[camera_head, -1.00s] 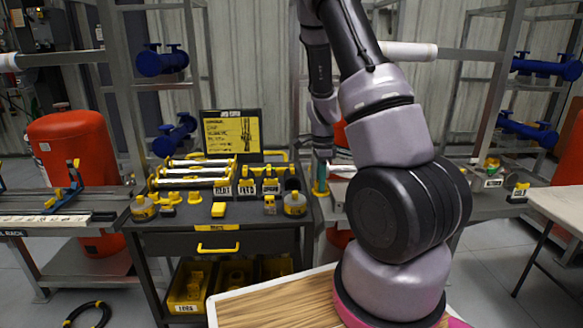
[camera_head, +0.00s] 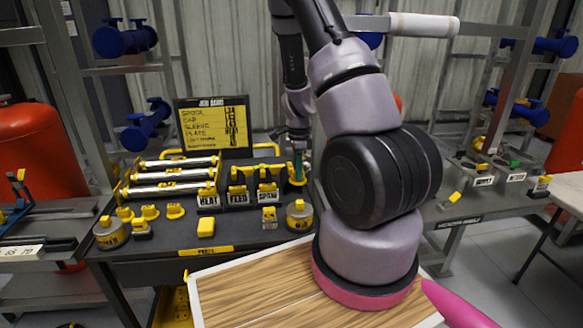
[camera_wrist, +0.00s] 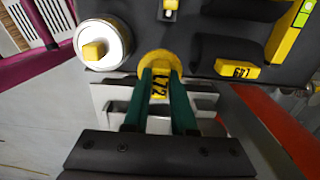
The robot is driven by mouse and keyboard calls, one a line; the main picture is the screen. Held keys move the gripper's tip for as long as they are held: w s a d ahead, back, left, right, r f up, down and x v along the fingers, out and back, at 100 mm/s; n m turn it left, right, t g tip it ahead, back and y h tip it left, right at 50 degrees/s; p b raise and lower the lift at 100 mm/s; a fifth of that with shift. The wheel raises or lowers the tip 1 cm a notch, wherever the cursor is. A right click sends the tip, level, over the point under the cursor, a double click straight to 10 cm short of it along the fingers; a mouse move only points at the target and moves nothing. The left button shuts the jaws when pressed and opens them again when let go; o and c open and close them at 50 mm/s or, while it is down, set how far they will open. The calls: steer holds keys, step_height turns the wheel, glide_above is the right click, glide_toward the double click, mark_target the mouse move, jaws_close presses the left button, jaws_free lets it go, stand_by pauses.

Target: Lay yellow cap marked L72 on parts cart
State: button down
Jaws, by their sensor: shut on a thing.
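The yellow cap (camera_wrist: 159,58) has a round flange and a block with "72" legible; the rest of its mark is hidden. My gripper (camera_wrist: 160,80), with green fingers, is shut on its block. In the head view my gripper (camera_head: 298,165) is at the right back part of the parts cart (camera_head: 178,232), beside the label holders. The cart's dark top also shows in the wrist view (camera_wrist: 138,18), at and beyond the cap. I cannot tell whether the cap touches it.
In the wrist view a yellow block marked L49 (camera_wrist: 237,71) lies right of the cap, and a round white piece with a yellow knob (camera_wrist: 95,48) lies left. Silver rollers (camera_head: 170,178) and a job board (camera_head: 212,128) stand at the cart's back. A wood-topped surface (camera_head: 255,290) is in front.

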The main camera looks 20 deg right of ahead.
mark_target(297, 184)
steer(key=shift+w+f, duration=0.3)
steer(key=shift+f, duration=2.35)
steer(key=shift+f, duration=0.1)
steer(key=shift+f, duration=1)
steer(key=shift+f, duration=0.3)
steer(key=shift+f, duration=0.4)
steer(key=shift+f, duration=0.3)
steer(key=c, duration=0.6)
jaws_free()
steer(key=shift+c, duration=0.2)
